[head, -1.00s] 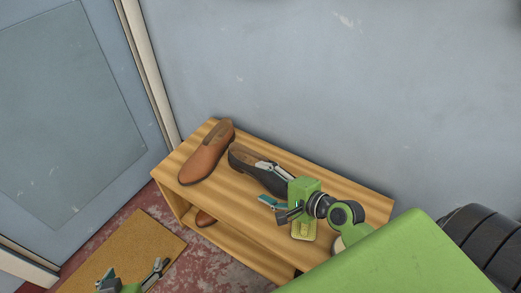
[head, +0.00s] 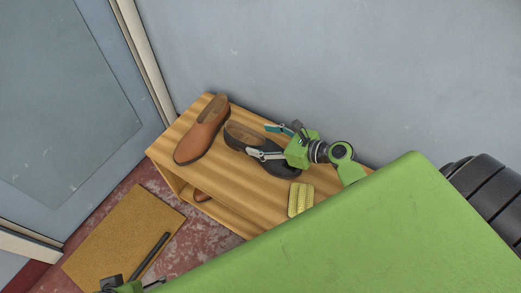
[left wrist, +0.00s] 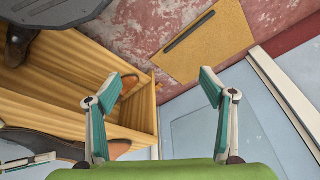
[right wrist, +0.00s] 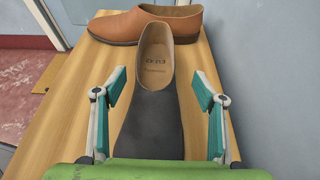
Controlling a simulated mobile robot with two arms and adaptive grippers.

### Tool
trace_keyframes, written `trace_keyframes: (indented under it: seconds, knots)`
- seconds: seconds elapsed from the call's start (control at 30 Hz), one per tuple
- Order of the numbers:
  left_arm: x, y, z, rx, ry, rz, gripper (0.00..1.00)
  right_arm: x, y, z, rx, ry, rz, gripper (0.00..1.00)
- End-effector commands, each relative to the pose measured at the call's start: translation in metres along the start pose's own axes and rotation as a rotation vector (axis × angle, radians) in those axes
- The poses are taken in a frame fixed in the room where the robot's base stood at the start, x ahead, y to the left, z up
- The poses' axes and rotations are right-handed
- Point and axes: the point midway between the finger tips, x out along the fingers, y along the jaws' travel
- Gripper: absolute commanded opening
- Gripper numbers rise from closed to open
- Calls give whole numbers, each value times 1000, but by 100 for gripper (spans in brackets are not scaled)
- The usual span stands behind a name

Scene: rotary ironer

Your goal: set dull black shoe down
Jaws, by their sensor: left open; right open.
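The dull black shoe (head: 282,168) rests on top of the wooden bench (head: 232,185), its opening towards the brown shoe (head: 203,130). My right gripper (head: 265,141) is open above it. In the right wrist view the fingers stand apart on either side of the black shoe (right wrist: 151,115), with gaps visible, and its heel end points away from me. Its toe is hidden by the gripper body. My left gripper is open and empty, low over the floor side in the head view; its spread fingers (left wrist: 170,85) show in the left wrist view.
A yellow brush (head: 300,200) lies on the bench near its front edge. Another brown shoe (head: 202,195) shows partly on the lower shelf. A tan mat (head: 125,235) with a dark bar (head: 150,256) lies on the red floor. The wall (head: 330,60) stands close behind the bench.

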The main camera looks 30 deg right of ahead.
Motion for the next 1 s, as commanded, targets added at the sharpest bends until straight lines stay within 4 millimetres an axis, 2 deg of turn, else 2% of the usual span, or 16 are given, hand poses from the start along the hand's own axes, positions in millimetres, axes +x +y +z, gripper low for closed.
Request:
trace_keyframes:
  seconds: [0.17, 0.4, 0.67, 0.7, 0.9, 1.0]
  knots:
    - [-11, -1, 1, -1, 10, -2, 75, 19, 4, 0, -1, -3, 0, 64]
    - [0, 0, 4, -1, 8, -2, 75, 50, 7, 0, 0, -1, 0, 64]
    - [-1, 0, 4, -1, 8, -2, 75, 53, 7, 1, -1, 1, -1, 64]
    - [-1, 0, 4, -1, 8, -2, 75, 53, 7, 1, -1, 1, -1, 62]
    - [-1, 0, 4, -1, 8, -2, 75, 53, 7, 1, -1, 1, -1, 11]
    - [-1, 0, 4, -1, 8, -2, 75, 53, 6, 2, -2, -2, -2, 11]
